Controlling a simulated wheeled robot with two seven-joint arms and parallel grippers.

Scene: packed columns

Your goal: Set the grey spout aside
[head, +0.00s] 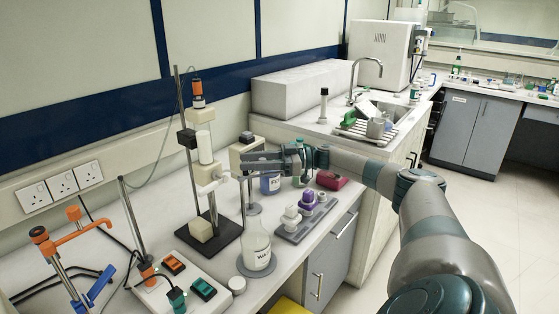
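My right gripper (262,161) reaches in from the right, above and behind the clear bottle with a label reading like "WASTE" (257,245). Its two dark fingers point left, towards the column stand, close to one another. Whether they are open or shut on something is not clear. A grey upright piece with a round flange (253,209), which looks like the grey spout, is at the bottle's mouth, below the fingertips. Whether it touches the fingers cannot be told. The white column (204,145) is clamped to a metal stand to the left. My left gripper is not in view.
A grey tray (291,237) with white and purple-topped items stands right of the bottle. Orange clamps (74,235) and a switch box (165,292) fill the left front. Little bench is free.

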